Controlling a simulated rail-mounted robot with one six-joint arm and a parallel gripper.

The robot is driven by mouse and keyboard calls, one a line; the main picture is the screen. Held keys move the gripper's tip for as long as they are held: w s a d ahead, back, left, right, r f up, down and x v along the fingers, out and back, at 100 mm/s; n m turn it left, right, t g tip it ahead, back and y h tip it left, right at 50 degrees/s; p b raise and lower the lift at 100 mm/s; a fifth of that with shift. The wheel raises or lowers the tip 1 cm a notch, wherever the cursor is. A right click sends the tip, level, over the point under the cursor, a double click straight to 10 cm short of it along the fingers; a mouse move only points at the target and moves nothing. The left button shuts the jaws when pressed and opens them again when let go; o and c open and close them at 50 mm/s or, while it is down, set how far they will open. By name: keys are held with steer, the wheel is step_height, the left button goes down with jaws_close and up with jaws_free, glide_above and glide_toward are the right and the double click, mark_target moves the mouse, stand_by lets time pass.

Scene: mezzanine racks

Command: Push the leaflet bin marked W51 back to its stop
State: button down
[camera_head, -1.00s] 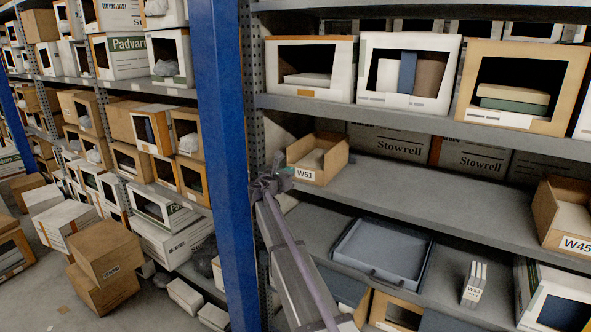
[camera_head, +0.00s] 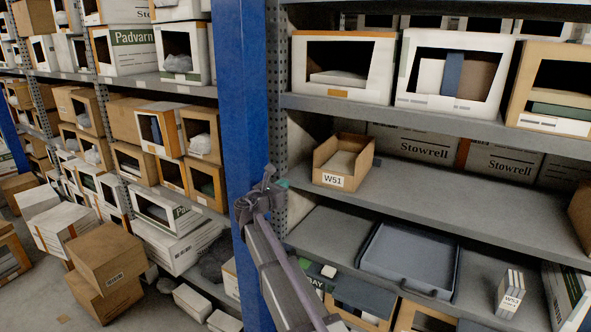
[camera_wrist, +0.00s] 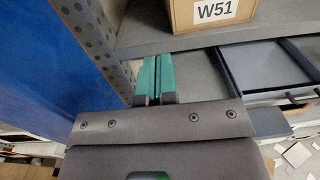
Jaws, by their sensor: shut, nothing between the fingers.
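The brown cardboard bin marked W51 (camera_head: 334,181) stands upright on the middle shelf, near its left end, with its open top showing pale contents. Its label faces out. In the wrist view the lower front of the bin (camera_wrist: 240,12) shows at the top, a little behind the shelf's front edge. My gripper (camera_head: 281,184) is left of the bin, beside the blue post, and apart from it. In the wrist view its teal fingers (camera_wrist: 157,74) are together and empty, below and left of the bin. The bin's back and any stop are hidden.
A blue upright (camera_head: 245,130) and a perforated grey post (camera_head: 278,110) stand close to my gripper. Below are a grey tray (camera_head: 405,262) and a small W53 box (camera_head: 510,295).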

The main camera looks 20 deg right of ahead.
steer(key=s+d+x, duration=0.1)
steer(key=x, duration=1.3)
steer(key=shift+s+r, duration=0.25)
steer(key=shift+r, duration=0.05)
steer(key=shift+d, duration=0.1)
steer(key=shift+w+d+r, duration=0.1)
steer(key=shift+w+d, duration=0.35)
steer(key=shift+w, duration=0.05)
steer(key=shift+d, duration=0.1)
